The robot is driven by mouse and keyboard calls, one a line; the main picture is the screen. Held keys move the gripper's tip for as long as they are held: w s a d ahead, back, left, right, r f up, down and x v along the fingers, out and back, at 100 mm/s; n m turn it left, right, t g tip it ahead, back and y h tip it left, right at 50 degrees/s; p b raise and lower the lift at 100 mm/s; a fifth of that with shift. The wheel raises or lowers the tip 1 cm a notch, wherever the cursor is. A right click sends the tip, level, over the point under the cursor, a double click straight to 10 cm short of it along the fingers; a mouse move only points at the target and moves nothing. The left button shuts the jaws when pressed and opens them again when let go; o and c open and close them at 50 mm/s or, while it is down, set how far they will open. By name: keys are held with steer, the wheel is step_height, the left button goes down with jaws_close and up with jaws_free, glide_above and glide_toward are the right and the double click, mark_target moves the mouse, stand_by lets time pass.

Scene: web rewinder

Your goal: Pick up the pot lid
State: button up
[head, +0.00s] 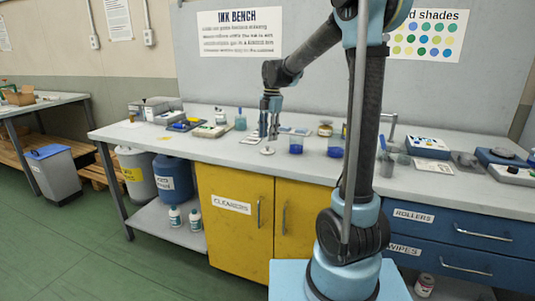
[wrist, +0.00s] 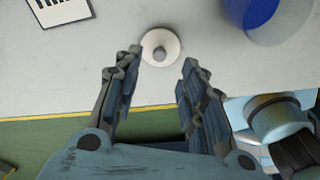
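The pot lid (wrist: 160,47) is a small pale disc with a grey knob in its middle, lying flat on the grey bench top (wrist: 100,72). In the head view the lid (head: 267,150) shows near the bench's front edge, below my gripper (head: 269,128). In the wrist view my gripper (wrist: 158,88) is open, with a wide empty gap between its fingers. The lid lies just beyond the fingertips, roughly centred between them. The gripper appears above the bench, apart from the lid.
A beaker of blue liquid (wrist: 262,15) stands right of the lid; in the head view two such beakers (head: 296,145) stand close by. A white labelled card (wrist: 60,10) lies to the left. The yellow cabinet (head: 232,210) is below the bench edge.

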mark_target(267, 149)
steer(key=shift+f, duration=2.55)
steer(key=c, duration=0.8)
